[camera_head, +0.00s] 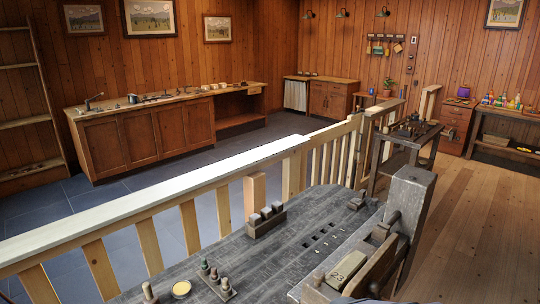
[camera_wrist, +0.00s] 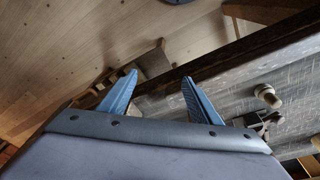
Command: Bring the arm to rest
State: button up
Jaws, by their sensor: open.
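My gripper (camera_wrist: 160,75) shows in the wrist view with its two blue fingers apart. Nothing is between the fingers. Beyond them are a plank floor (camera_wrist: 90,45) and the dark edge and grey top of a bench (camera_wrist: 225,85). The fingers touch nothing that I can make out. In the head view I cannot make out the gripper. There the grey workbench (camera_head: 285,258) fills the lower middle, with several small turned pieces in a holder (camera_head: 223,291) near its front edge.
A block holder with upright pieces (camera_head: 266,222) stands on the bench. A yellow-topped round tin (camera_head: 181,289) is at the front. A heavy wooden vise-like frame (camera_head: 409,205) rises at the right. A pale railing (camera_head: 150,197) runs behind. The plank floor at right (camera_head: 485,235) is clear.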

jog(key=s+d+m+g, duration=0.1)
jog(key=s+d, duration=0.1)
jog(key=s, duration=0.4)
jog(key=shift+s+d+m+g, duration=0.2)
jog(key=shift+s+m+g, duration=0.1)
jog(key=shift+g, duration=0.1)
dwell(0.4)
